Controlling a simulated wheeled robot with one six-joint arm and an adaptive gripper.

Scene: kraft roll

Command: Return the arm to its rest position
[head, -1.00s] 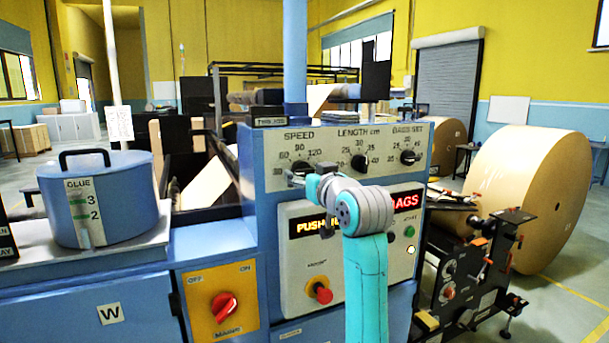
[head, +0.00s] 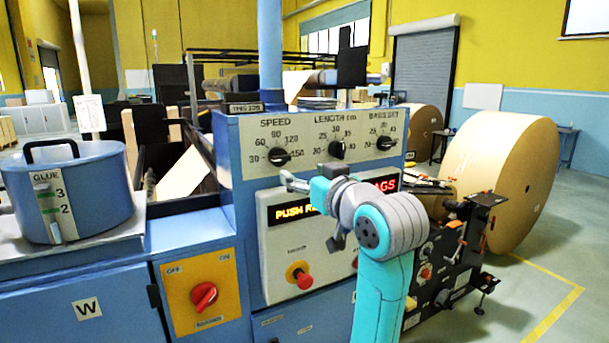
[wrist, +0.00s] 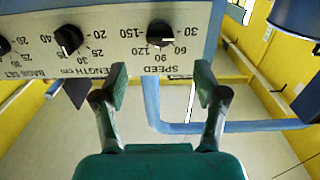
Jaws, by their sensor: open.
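My teal and grey arm (head: 380,285) rises in front of the blue machine's control panel, with its wrist joint bent toward the panel. My gripper (wrist: 160,85) is open and empty in the wrist view, its two fingers apart. In the head view the SPEED knob (head: 280,157) is clear of the gripper. I cannot tell the exact distance to the panel.
A red-lit display (head: 296,211), partly hidden by my arm, and a red mushroom button (head: 304,281) are on the panel. Left stand a blue glue pot (head: 90,200) and a red rotary switch (head: 204,296). A large kraft roll (head: 510,185) is right; open floor (head: 560,270) lies before it.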

